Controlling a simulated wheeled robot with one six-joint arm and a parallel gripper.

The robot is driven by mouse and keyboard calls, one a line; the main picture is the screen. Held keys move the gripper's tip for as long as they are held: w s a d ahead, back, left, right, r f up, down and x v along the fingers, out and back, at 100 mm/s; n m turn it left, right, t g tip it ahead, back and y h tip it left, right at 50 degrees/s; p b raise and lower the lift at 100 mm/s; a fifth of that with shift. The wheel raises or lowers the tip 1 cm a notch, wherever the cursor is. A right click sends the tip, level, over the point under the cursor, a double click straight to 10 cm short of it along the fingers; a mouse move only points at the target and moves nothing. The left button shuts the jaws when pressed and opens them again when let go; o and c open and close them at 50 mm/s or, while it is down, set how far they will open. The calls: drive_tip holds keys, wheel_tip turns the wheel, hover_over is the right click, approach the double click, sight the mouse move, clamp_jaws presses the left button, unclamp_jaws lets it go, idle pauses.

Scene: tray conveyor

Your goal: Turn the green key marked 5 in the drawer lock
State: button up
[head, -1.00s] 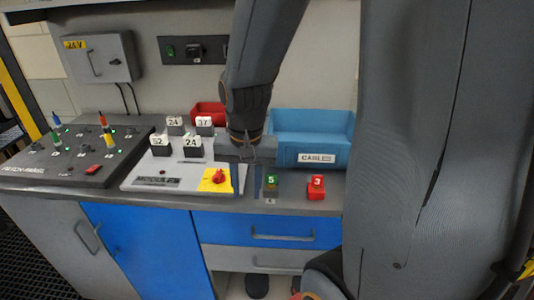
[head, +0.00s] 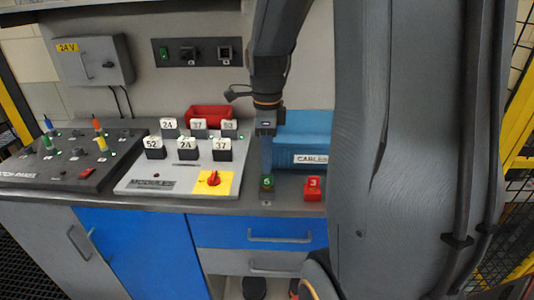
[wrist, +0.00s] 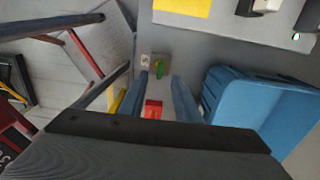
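The green key marked 5 (head: 267,181) stands in a small dark block on the counter's front part, with a small label (head: 266,203) in front. It also shows in the wrist view (wrist: 158,67) beside a label plate. My gripper (head: 266,166) points down just above the key. In the wrist view my gripper (wrist: 161,80) has its two blue-grey fingers apart, with the key slightly beyond and between the tips; whether they touch it I cannot tell. A blue drawer (head: 280,237) and a grey drawer (head: 272,263) lie below the counter. No drawer lock is clearly visible.
A red block marked 3 (head: 313,188) stands close to the right. A blue CABLES bin (head: 305,136) is behind. To the left is a module panel (head: 140,182) with several numbered blocks and a red knob (head: 213,179).

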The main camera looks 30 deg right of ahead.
sight(267, 176)
wheel_tip(267, 176, down, 7)
drive_tip(key=shift+r+p, duration=0.15)
drive_tip(key=shift+p, duration=0.4)
clamp_jaws()
